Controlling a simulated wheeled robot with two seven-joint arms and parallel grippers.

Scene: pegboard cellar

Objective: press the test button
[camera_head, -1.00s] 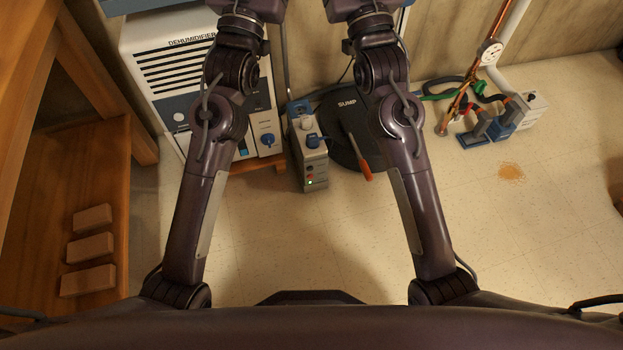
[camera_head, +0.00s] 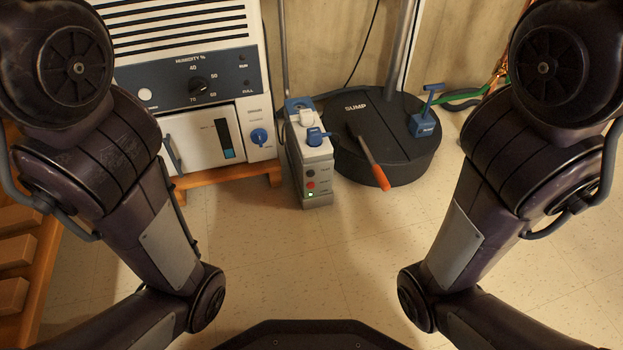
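A narrow grey control box (camera_head: 306,160) stands on the floor in the middle of the view, between the dehumidifier and the sump lid.
A dehumidifier (camera_head: 196,85) with a dial stands on a wooden stand at left. The floor in front (camera_head: 290,260) is clear.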

